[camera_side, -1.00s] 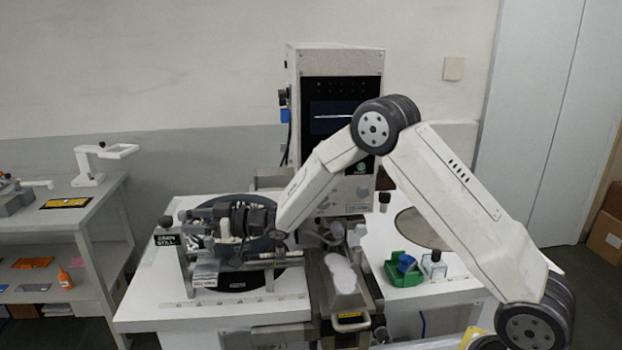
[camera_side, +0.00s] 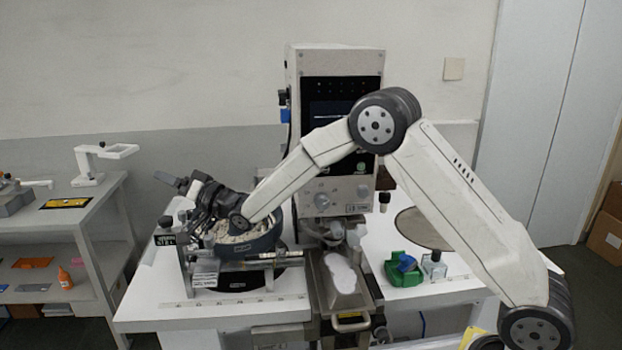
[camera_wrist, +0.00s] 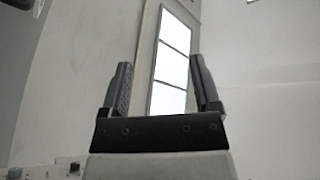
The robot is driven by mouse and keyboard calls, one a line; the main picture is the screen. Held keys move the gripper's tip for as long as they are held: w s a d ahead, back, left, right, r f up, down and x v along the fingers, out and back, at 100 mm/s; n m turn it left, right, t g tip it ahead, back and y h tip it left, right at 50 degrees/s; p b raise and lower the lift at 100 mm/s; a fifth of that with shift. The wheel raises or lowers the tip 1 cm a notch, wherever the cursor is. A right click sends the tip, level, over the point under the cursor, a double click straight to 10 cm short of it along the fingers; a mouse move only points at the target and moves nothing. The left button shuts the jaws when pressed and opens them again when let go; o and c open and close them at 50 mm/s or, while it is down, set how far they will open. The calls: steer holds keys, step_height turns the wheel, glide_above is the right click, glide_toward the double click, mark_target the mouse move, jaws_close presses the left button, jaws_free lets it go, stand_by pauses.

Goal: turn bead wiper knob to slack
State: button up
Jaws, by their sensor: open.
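My gripper (camera_side: 170,180) is at the left side of the machine in the side view, above and left of a dark round pan of pale grains (camera_side: 262,240). In the wrist view its two fingers (camera_wrist: 160,75) stand apart with nothing between them. They point up toward a bright panelled light and a bare wall. Small dark knobs stand on the fixture at the left (camera_side: 166,222), below my gripper. I cannot tell which of them, if any, is the bead wiper knob. A dark knob (camera_wrist: 75,166) also shows at the bottom left of the wrist view.
A tall control cabinet (camera_side: 340,75) stands behind the pan. A side shelf (camera_side: 60,235) stands left. The white bench (camera_side: 150,310) is clear at its front left.

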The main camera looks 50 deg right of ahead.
steer(key=w+a+r+m+t+h, duration=0.15)
steer(key=m+h, duration=0.25)
steer(key=m, duration=0.4)
steer(key=m+g+h, duration=0.7)
steer(key=m+h, duration=0.7)
steer(key=m, duration=1.7)
glide_toward(166, 226)
steer(key=x, duration=0.4)
steer(key=shift+w+f, duration=0.1)
steer(key=shift+x, duration=3.9)
